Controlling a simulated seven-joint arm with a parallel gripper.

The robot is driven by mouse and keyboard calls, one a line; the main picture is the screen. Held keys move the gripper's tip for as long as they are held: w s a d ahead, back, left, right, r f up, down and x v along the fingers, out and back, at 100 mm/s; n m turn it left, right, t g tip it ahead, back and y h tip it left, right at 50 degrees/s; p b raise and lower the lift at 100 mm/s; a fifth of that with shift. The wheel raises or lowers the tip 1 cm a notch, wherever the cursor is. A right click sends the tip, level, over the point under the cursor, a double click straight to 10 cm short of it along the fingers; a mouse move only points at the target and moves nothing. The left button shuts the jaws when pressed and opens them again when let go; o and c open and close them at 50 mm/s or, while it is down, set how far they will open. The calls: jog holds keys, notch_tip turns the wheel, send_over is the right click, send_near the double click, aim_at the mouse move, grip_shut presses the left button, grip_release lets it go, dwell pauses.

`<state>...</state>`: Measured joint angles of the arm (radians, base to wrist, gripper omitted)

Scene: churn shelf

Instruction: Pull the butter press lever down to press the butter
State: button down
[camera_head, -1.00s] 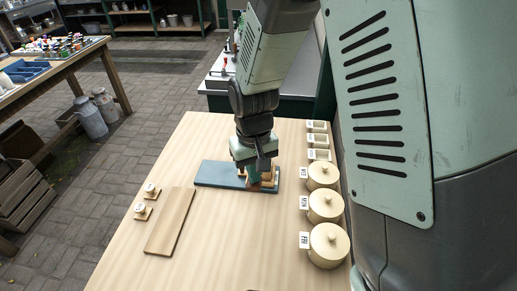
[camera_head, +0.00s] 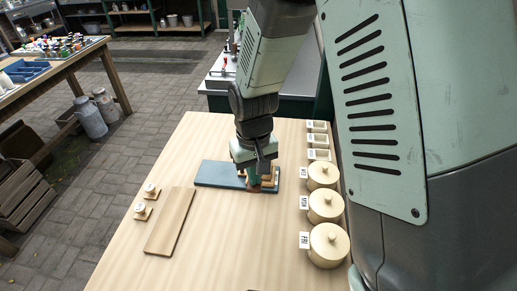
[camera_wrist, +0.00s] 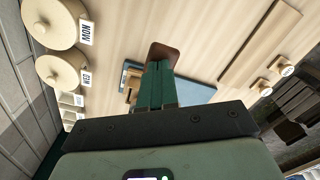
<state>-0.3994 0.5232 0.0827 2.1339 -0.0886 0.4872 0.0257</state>
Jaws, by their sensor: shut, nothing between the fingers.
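The butter press stands on a blue-grey board (camera_head: 214,173) in the middle of the wooden table. Its wooden parts (camera_head: 272,178) are at the board's right end, mostly hidden by my gripper. My gripper (camera_head: 254,184) points down at this end, shut and empty. In the wrist view its green fingers (camera_wrist: 157,85) are together, with a reddish-brown piece (camera_wrist: 163,53) at their tips. I cannot tell whether that piece is the press lever or part of the fingers. The blue-grey board (camera_wrist: 195,91) shows behind the fingers. The lever's angle and any butter are hidden.
Three lidded round wooden pots (camera_head: 326,206) with labels line the table's right edge, with small square dishes (camera_head: 318,141) behind them. A wooden board (camera_head: 170,222) and two small knobbed pieces (camera_head: 146,202) lie at left. The front middle of the table is clear.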

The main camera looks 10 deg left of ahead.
jog(key=shift+s+f, duration=0.1)
jog(key=shift+f, duration=0.7)
dwell(2.0)
jog(key=shift+r, duration=0.1)
notch_tip(320, 180, up, 12)
dwell(1.5)
jog(key=s+d+r+m+t, duration=0.3)
jog(key=s+d+r, duration=0.2)
jog(key=d+r, duration=0.6)
jog(key=s+d+r+m+t, duration=0.2)
jog(key=s+d+r, duration=0.3)
jog(key=s, duration=0.5)
jog(key=shift+s+d+m+t, duration=0.15)
jog(key=shift+d+m+t, duration=0.15)
jog(key=shift+d, duration=0.5)
